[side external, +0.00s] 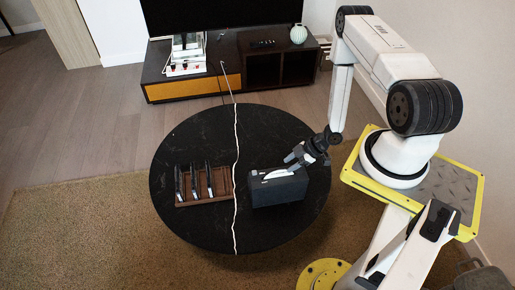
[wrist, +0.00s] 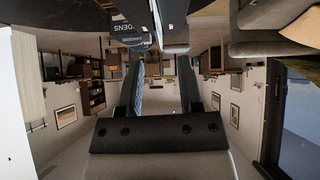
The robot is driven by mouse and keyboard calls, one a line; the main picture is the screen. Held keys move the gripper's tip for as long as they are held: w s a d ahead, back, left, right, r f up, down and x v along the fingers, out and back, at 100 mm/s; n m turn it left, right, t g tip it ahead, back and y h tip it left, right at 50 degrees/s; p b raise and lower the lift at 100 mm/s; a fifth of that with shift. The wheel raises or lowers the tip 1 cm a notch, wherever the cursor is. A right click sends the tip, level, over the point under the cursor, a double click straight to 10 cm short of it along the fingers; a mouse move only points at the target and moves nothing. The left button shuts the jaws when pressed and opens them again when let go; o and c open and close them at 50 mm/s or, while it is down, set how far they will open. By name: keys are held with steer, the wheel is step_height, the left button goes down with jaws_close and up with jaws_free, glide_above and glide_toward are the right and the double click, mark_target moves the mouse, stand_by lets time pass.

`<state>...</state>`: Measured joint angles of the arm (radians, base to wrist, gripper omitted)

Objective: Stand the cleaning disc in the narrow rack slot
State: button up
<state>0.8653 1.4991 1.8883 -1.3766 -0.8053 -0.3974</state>
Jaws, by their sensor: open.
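A dark grey box (side external: 279,190) stands on the right half of the round black table (side external: 215,128). A pale curved edge (side external: 283,174) shows at its top; it may be the cleaning disc, but I cannot tell for sure. My gripper (side external: 293,161) is just above the box's top, close to that edge. In the wrist view, my gripper's two fingers (wrist: 161,60) stand apart, with no held thing visible between them. A dark piece with white lettering (wrist: 125,38) shows near the left fingertip. A brown rack (side external: 208,203) lies on the table's left side, holding several dark upright cases (side external: 210,179).
The table's back part is clear. A low cabinet (side external: 195,88) with a television (side external: 220,15) stands behind, on the wooden floor.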

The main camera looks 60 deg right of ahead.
mark_target(276, 173)
steer(key=shift+x, duration=0.95)
steer(key=shift+a+f, duration=0.1)
steer(key=shift+x, duration=2.5)
steer(key=shift+w, duration=0.1)
jaws_close()
